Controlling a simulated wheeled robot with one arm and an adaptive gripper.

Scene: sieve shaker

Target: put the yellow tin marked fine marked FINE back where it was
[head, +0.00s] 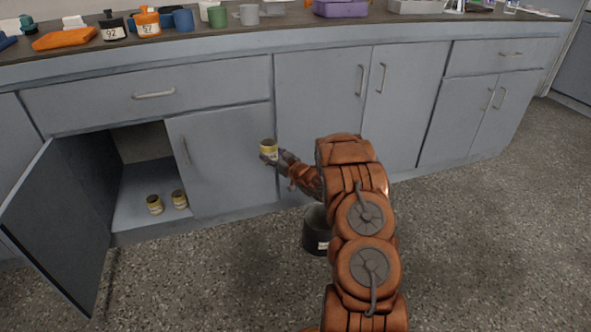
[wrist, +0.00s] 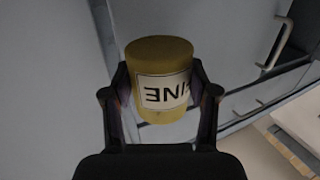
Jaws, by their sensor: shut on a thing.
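The yellow tin (wrist: 160,55) is between the two fingers of my gripper (wrist: 160,103) in the wrist view. Its white label shows letters ending the word FINE, upside down or mirrored in that view. In the head view my gripper (head: 270,157) holds the yellow tin (head: 268,146) upright in front of the closed cupboard door, right of the open cupboard. Two similar yellow tins, a left one (head: 155,204) and a right one (head: 179,199), stand on the floor of the open cupboard (head: 135,212). Their labels are too small to read.
The open cupboard door (head: 62,225) swings out at the left. The neighbouring door (head: 220,160) is shut. A dark bin (head: 316,232) stands on the floor behind my arm. The worktop (head: 300,27) above carries jars, cups and trays. The floor before the open cupboard is clear.

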